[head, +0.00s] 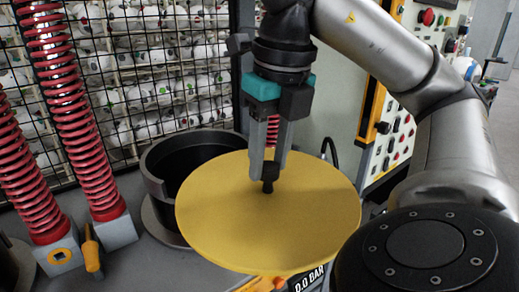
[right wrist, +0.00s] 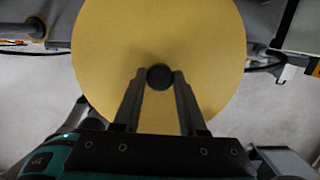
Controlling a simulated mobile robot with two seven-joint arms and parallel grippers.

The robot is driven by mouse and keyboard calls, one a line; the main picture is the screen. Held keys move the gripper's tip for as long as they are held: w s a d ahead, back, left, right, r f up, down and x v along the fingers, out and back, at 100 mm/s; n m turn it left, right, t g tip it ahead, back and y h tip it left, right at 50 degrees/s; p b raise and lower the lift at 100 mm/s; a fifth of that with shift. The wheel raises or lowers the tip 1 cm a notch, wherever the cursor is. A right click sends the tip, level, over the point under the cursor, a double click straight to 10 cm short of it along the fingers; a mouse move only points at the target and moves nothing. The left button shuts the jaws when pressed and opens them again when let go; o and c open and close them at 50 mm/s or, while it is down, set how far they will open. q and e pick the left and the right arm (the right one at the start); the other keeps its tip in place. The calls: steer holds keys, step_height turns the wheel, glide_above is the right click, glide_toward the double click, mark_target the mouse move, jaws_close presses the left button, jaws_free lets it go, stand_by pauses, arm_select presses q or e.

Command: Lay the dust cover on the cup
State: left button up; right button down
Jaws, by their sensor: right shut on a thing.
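The dust cover is a flat round yellow disc (head: 310,225) with a small black knob (head: 268,178) at its middle. My right gripper (head: 269,180) is shut on the knob and holds the cover roughly level. The right wrist view also shows the yellow cover (right wrist: 160,35), with the black knob (right wrist: 159,77) between the fingertips (right wrist: 159,80). The cup (head: 160,195) is a dark open cylinder behind and to the left of the cover in the head view. The cover hides part of the cup's right side and front. My left gripper is not in view.
Red coil springs (head: 75,110) on grey blocks stand at the left, before a wire mesh (head: 150,70) with many pale balls behind it. A yellow-handled part (head: 92,250) stands near the cup. A control panel (head: 395,135) is at the right.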

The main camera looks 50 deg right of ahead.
steer(key=shift+s, duration=0.1)
steer(key=shift+w+d+r+p, duration=0.1)
steer(key=shift+w+d+p, duration=0.05)
steer(key=shift+w+p, duration=0.3)
steer(key=w+d+f+p, duration=0.1)
steer(key=w+d+p, duration=0.2)
steer(key=w+p, duration=0.4)
steer(key=w+d+f+p, duration=0.2)
steer(key=w+p, duration=0.6)
steer(key=w, duration=0.9)
steer(key=shift+d, duration=1.3)
steer(key=shift+f, duration=0.85)
steer(key=shift+c, duration=1.9)
jaws_free()
